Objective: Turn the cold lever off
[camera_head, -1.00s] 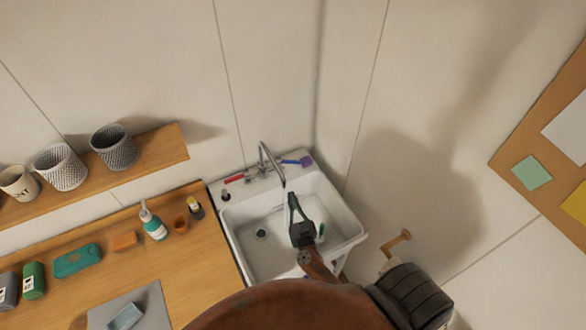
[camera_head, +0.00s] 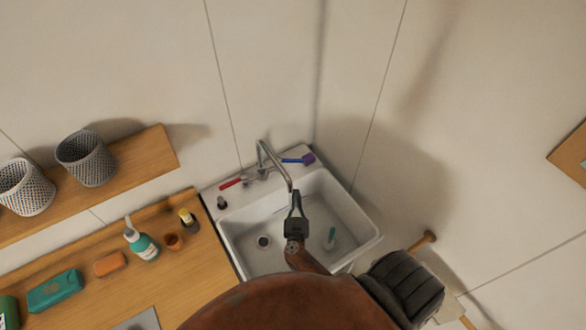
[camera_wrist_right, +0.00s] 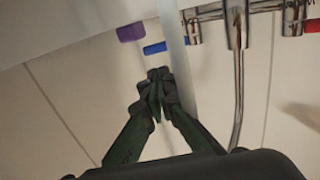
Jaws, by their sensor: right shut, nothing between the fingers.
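The cold lever (camera_head: 291,161) is a short blue handle on the right side of the tap at the back of the white sink (camera_head: 358,232). It also shows in the right wrist view (camera_wrist_right: 156,48), beyond the fingertips. My right gripper (camera_head: 297,197) is over the sink, close to the end of the curved metal spout (camera_head: 275,160). Its fingers (camera_wrist_right: 156,90) are closed together with nothing between them, and they look apart from the blue lever. A purple block (camera_head: 308,158) is at the lever's outer end. My left gripper is out of view.
A red lever (camera_head: 230,183) is on the tap's left. A pale translucent band (camera_wrist_right: 181,60) crosses the wrist view; I cannot tell whether it is water. A teal item (camera_head: 331,238) is in the basin. Bottles (camera_head: 145,245) stand on the wooden counter. Walls close off the back.

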